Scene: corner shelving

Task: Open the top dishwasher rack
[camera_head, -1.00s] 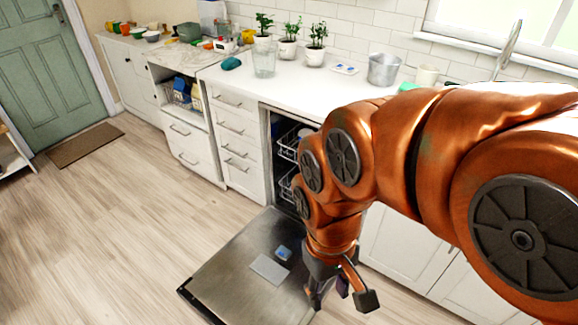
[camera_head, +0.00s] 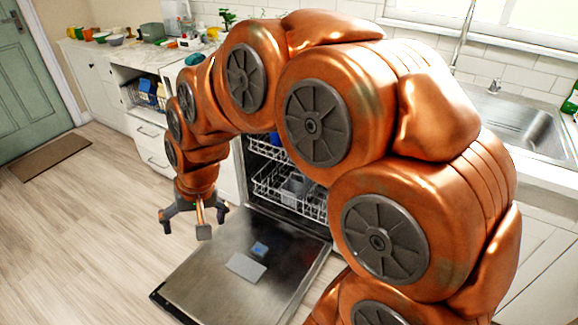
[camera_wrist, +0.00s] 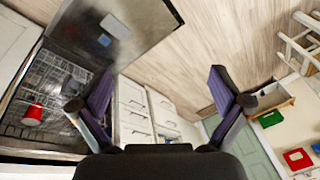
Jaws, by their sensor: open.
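The dishwasher door (camera_head: 205,285) is folded down, with a small blue item and a grey panel on its inner face. The top dishwasher rack (camera_head: 268,150) is a white wire basket inside the cavity, partly hidden behind my arm. The lower rack (camera_head: 312,207) sits below it, holding a grey item. The wrist view shows the door (camera_wrist: 92,22) and a wire rack (camera_wrist: 62,82) with a red cup (camera_wrist: 33,115); which rack this is I cannot tell. My gripper (camera_head: 194,222) is open and empty, left of the door and apart from the racks. Its spread fingers show in the wrist view (camera_wrist: 162,82).
White drawers (camera_wrist: 133,118) stand beside the dishwasher. The counter has a sink (camera_head: 520,125) at right and bowls and other items at far left. A doormat (camera_head: 50,157) lies by the green door (camera_head: 22,85). The wooden floor (camera_head: 90,235) at left is clear.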

